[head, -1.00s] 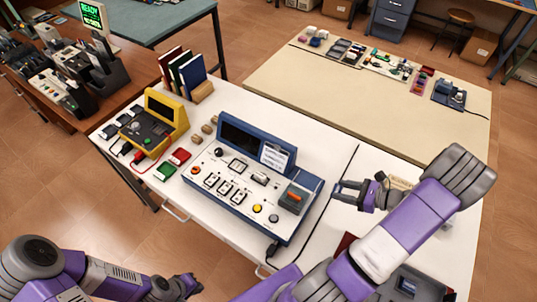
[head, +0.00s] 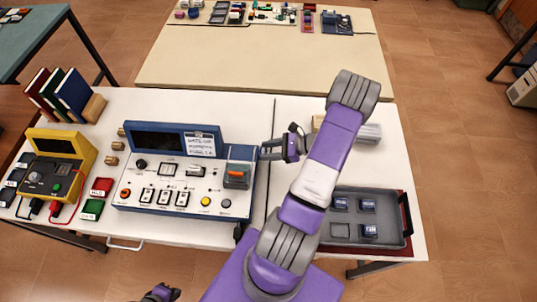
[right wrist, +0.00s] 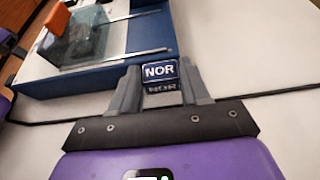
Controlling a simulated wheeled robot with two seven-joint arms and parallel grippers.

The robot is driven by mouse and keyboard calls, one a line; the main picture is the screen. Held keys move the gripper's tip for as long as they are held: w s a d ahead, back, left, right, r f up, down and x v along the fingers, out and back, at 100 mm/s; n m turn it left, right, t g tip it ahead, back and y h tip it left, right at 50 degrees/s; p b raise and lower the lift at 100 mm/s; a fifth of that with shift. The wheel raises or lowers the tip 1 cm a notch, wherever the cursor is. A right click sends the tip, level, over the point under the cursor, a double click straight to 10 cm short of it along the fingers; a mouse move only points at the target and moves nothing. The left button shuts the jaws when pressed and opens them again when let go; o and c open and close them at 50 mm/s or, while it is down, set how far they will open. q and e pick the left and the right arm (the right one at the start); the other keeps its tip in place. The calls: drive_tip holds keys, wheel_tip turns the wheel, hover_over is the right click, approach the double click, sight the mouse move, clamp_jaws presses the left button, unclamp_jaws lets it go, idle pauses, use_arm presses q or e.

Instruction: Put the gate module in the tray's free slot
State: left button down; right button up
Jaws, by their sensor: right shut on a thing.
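The gate module (right wrist: 160,72), a small dark block with a blue face reading "NOR", sits between the two fingers of my right gripper (right wrist: 160,82) in the right wrist view. In the head view my right gripper (head: 268,151) is beside the right end of the blue console; the module cannot be made out there. The grey tray (head: 355,244) lies at the right of the white table, partly behind my right arm. Its front-left slot (head: 340,230) looks empty; the other visible slots hold blue-faced modules. My left gripper (head: 160,293) is low at the bottom edge, its jaws unclear.
The blue and white console (head: 185,185) fills the table's middle, left of the tray. A yellow device (head: 60,150), red and green blocks and books (head: 70,93) stand at the left. White table surface is clear between gripper and tray. A beige table (head: 260,60) stands behind.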

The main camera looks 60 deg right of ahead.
wheel_tip(320, 180, down, 3)
drive_tip(key=shift+d, duration=0.1)
drive_tip(key=shift+r, duration=0.1)
drive_tip(key=o, duration=1.1)
drive_tip(key=shift+c, duration=0.2)
